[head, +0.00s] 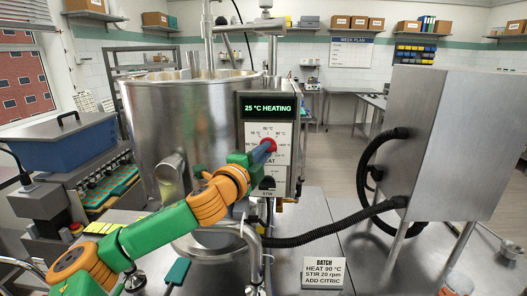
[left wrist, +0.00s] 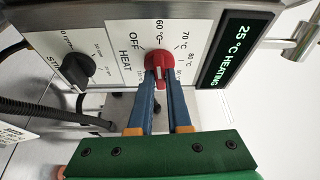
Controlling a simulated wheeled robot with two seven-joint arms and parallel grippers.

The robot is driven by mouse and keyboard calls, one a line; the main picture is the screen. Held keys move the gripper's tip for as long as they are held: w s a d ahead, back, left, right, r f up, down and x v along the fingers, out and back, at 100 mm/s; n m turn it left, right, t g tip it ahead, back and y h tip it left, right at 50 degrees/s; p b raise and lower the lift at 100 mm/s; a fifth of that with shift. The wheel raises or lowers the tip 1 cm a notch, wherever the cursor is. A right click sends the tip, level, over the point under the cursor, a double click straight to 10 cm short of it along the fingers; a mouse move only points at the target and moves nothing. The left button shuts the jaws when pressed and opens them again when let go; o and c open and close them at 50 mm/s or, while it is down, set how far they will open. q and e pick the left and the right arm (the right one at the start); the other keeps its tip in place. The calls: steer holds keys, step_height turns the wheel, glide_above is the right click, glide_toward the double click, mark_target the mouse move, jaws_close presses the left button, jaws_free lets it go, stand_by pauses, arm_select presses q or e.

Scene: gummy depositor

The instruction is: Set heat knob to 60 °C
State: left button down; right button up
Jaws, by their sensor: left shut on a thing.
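The red heat knob (head: 271,144) is on the white panel (head: 282,155) of the steel kettle's control box. In the left wrist view the knob (left wrist: 158,60) has a white mark on it, and OFF, 60, 70, 80 and 90 °C labels around it. My left gripper (head: 264,151) is shut on the knob, its blue fingers (left wrist: 159,80) on either side of the knob's bar. I cannot tell exactly which label the mark faces. The green display (head: 267,108) reads 25 °C HEATING.
A black stir knob (left wrist: 78,68) sits beside the heat knob. A black hose (head: 330,232) runs to a steel cabinet (head: 430,140) at right. A batch sign (head: 324,271) reads HEAT 90 °C, STIR 20 rpm, ADD CITRIC. The large kettle (head: 185,120) stands left of the panel.

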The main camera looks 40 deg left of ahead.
arm_select(q)
steer(key=shift+r+m, duration=0.1)
steer(key=shift+m, duration=0.4)
steer(key=c, duration=0.9)
jaws_free()
steer(key=shift+w, duration=0.1)
steer(key=shift+o, duration=0.2)
steer(key=s+d+b, duration=0.1)
steer(key=s+b, duration=0.3)
steer(key=s, duration=0.3)
